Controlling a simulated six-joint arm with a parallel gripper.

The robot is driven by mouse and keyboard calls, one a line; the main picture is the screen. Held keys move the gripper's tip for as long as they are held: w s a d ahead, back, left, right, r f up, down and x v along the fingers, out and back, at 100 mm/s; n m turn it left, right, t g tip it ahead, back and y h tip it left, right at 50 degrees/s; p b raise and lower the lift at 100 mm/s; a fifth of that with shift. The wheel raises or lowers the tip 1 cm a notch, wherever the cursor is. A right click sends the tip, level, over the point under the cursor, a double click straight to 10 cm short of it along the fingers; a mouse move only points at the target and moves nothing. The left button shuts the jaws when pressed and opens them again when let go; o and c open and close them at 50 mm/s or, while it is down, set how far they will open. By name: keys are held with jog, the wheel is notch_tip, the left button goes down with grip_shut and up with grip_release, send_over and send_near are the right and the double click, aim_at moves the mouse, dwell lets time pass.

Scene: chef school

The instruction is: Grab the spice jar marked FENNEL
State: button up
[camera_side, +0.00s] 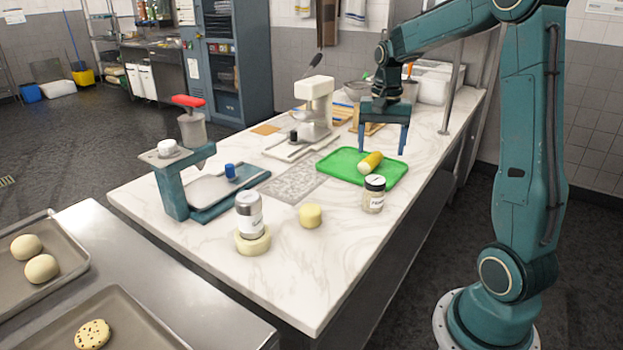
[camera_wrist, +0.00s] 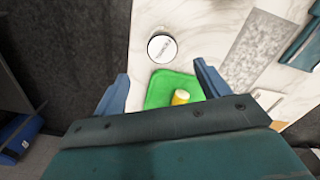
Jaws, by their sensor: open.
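A small glass spice jar (camera_side: 374,198) with a dark lid and a white label stands upright on the marble counter, just in front of a green tray (camera_side: 396,175). Its label is too small to read surely. In the wrist view a jar lid with a white top and dark rim (camera_wrist: 162,47) shows from above, beyond the green tray (camera_wrist: 158,92); its lettering is unclear. My gripper (camera_side: 382,151) is open and empty, fingers pointing down above the tray's far part, apart from the jar. In the wrist view my gripper (camera_wrist: 161,74) has its fingers spread either side of the tray.
A yellow cylinder with a pale end (camera_side: 370,162) lies on the tray, close to the jar. A yellow round block (camera_side: 310,215) and a silver can (camera_side: 249,213) on a cream ring (camera_side: 253,243) stand left of the jar. The counter's right front is clear.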

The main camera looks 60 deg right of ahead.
aim_at(375, 180)
notch_tip(375, 180, down, 8)
jog(key=shift+r, duration=0.25)
jog(key=shift+f, duration=0.2)
jog(key=shift+w+f, duration=0.2)
jog(key=shift+f, duration=2.4)
jog(key=c, duration=1.1)
